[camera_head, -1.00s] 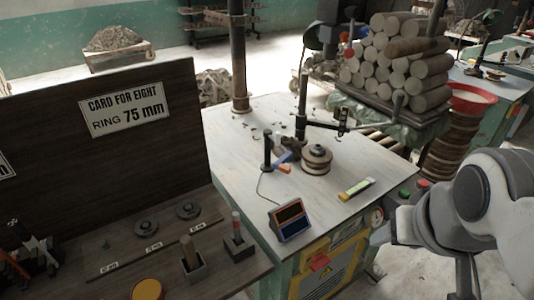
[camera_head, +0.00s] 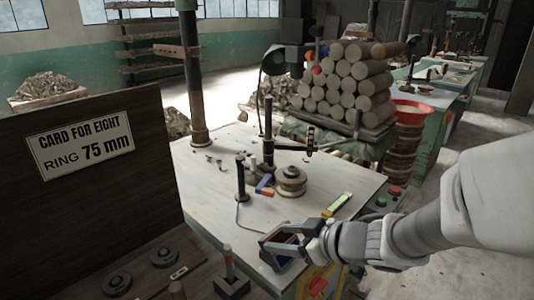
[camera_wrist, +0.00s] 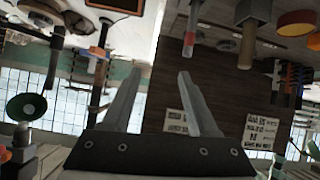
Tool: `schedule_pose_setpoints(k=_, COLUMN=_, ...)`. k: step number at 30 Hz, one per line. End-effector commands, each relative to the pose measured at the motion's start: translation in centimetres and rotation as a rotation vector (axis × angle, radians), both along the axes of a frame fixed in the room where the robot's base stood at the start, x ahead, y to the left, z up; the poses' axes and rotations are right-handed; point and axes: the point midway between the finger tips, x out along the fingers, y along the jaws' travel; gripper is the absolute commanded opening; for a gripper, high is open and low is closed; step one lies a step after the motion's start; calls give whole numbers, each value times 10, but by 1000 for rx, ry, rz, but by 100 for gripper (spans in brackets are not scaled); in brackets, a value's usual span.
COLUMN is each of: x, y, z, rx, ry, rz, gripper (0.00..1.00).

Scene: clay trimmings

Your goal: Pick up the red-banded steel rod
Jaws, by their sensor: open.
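The red-banded steel rod (camera_head: 228,258) stands upright in a dark square block (camera_head: 232,284) on the dark wooden bench, low in the head view. Its red band is near the top. In the wrist view, which is upside down, the rod (camera_wrist: 191,28) hangs near the top, right of centre, beyond the fingertips. My gripper (camera_head: 266,247) is open and empty, right of the rod and apart from it, in front of the small display box. In the wrist view its two fingers (camera_wrist: 158,72) are spread with nothing between them.
A brown rod (camera_head: 178,290) stands left of the red-banded one. Dark ring discs (camera_head: 163,257) lie on the bench before the tall sign board (camera_head: 100,200). The pale machine table (camera_head: 215,180) carries a black post (camera_head: 241,178) and a spool (camera_head: 290,180).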

Motion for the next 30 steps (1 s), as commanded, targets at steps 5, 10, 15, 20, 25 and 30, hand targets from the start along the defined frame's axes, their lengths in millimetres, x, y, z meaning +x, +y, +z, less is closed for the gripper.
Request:
schedule_pose_setpoints(k=5, x=-25, y=19, z=-4, rx=90, ry=57, rz=111, gripper=60)
schedule_pose_setpoints(k=10, x=-28, y=25, z=0, rx=114, ry=64, rz=134, gripper=60)
schedule_pose_setpoints(k=15, x=-23, y=31, z=-2, rx=117, ry=61, rz=133, gripper=60)
schedule_pose_setpoints(k=20, x=-21, y=36, z=-6, rx=114, ry=61, rz=132, gripper=60)
schedule_pose_setpoints(k=25, x=-21, y=42, z=-12, rx=106, ry=70, rz=133, gripper=60)
schedule_pose_setpoints(k=30, x=-14, y=52, z=-18, rx=109, ry=66, rz=133, gripper=60)
